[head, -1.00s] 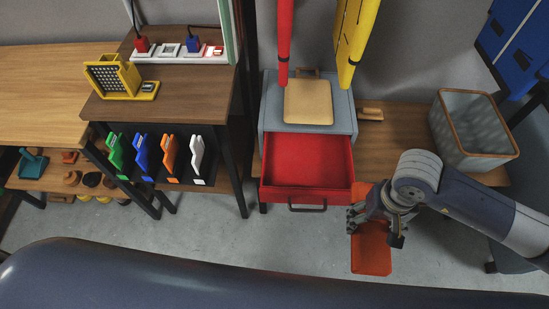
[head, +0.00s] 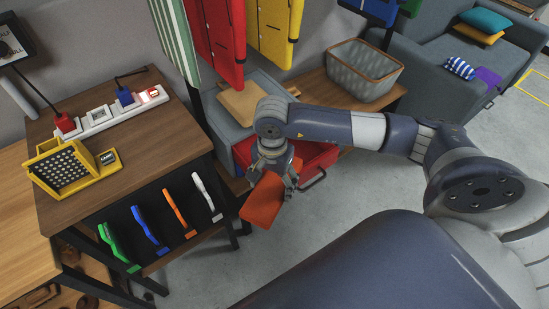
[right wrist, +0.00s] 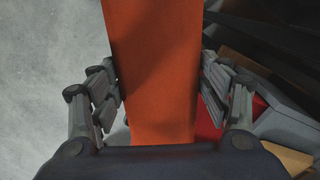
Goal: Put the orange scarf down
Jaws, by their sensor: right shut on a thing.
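The orange scarf (head: 268,200) is a flat, folded orange piece held in my right gripper (head: 274,180). It hangs tilted in front of the red drawer in the head view. In the right wrist view the scarf (right wrist: 155,70) runs up between the two fingers of my right gripper (right wrist: 158,95), and the fingers press on its two sides. The scarf's lower end is hidden behind the wrist. My left gripper is not in view.
The open red drawer (head: 318,158) of a grey cabinet is partly covered by my arm. A dark rack with coloured folders (head: 148,228) stands at left. A grey basket (head: 362,75) is on the low bench. Bare floor (head: 345,200) lies at right.

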